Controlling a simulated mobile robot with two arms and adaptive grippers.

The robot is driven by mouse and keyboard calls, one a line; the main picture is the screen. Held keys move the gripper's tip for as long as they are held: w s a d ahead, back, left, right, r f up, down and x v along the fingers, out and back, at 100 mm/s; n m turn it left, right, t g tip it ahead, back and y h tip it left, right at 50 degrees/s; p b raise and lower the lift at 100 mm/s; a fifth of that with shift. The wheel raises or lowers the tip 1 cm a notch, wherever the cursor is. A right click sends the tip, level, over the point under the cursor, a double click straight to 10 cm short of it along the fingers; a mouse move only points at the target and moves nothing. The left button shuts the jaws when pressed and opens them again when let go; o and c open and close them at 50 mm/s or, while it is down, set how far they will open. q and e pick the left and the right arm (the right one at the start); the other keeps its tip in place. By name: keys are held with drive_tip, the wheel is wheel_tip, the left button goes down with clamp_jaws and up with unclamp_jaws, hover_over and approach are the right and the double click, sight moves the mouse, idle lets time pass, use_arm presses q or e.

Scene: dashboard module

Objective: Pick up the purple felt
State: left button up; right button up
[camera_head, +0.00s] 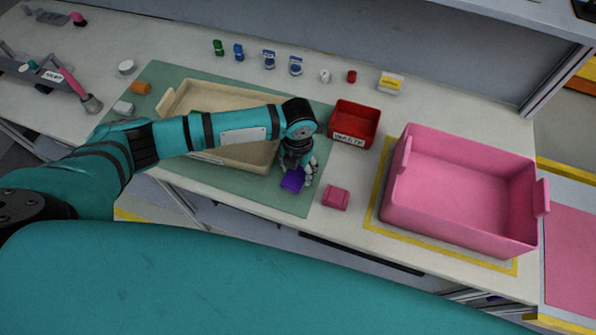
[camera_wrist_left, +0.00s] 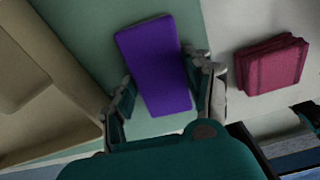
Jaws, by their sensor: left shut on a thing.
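The purple felt (camera_head: 292,180) is a small flat rectangular piece at the front right of the green mat (camera_head: 297,203). In the left wrist view the purple felt (camera_wrist_left: 153,62) lies between the two fingers of my left gripper (camera_wrist_left: 160,92). In the head view my left gripper (camera_head: 298,176) reaches down from above at the felt and is shut on it. Whether the felt is lifted off the mat is hard to tell. My right gripper is not in view.
A beige tray (camera_head: 262,156) is left of the gripper. A red waste bin (camera_head: 371,128) stands behind it to the right. A folded pink cloth (camera_head: 336,198) lies right of the felt, and a large pink bin (camera_head: 440,222) stands farther right. Several small items line the back.

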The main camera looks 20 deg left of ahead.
use_arm(q)
drive_tip(key=shift+c, duration=0.9)
